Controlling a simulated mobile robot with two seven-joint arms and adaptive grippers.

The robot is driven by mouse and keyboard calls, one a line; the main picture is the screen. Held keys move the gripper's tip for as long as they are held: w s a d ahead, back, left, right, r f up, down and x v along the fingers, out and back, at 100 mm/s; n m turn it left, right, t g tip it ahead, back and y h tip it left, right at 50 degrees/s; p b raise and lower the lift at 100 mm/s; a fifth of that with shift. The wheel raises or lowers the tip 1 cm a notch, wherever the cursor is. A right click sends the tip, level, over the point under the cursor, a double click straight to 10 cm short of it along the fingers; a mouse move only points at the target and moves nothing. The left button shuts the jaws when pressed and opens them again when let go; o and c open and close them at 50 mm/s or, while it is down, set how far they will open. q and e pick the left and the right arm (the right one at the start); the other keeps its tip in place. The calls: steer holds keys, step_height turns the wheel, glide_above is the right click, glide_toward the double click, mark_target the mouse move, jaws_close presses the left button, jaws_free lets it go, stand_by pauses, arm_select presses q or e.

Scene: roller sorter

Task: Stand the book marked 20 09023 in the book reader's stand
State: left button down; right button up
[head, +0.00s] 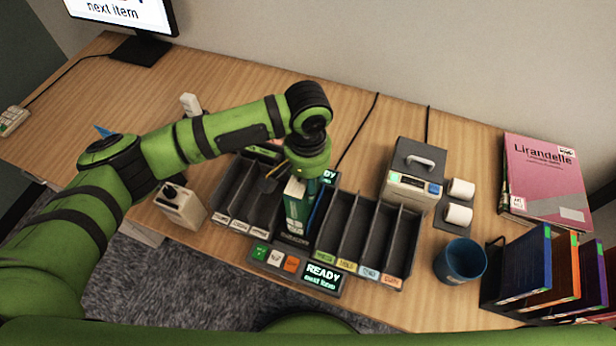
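My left gripper (290,176) is over the middle of the dark sorter, just above a green-and-white item (297,205) that stands upright there. The wrist covers the item's top, so I cannot tell whether the fingers are open or hold it. A lit READY display (324,274) is in front; a second one shows partly behind the wrist. Upright books stand in a dark rack at the right: blue (527,262), orange (563,268) and others. A pink book (543,180) lies flat at the back right. I cannot read the number 20 09023 anywhere. My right gripper is not in view.
Dark sorter slots (370,235) with coloured labels lie right of the gripper. A label printer (411,180), two white rolls (459,202) and a blue mug (460,261) stand further right. A beige box (181,206) is at the left. A monitor (125,18) stands back left.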

arm_select(q)
steer(key=shift+f, duration=0.45)
steer(key=shift+c, duration=2)
jaws_free()
steer(key=shift+f, duration=0.1)
step_height(320, 180, up, 12)
steer(key=shift+r, duration=0.1)
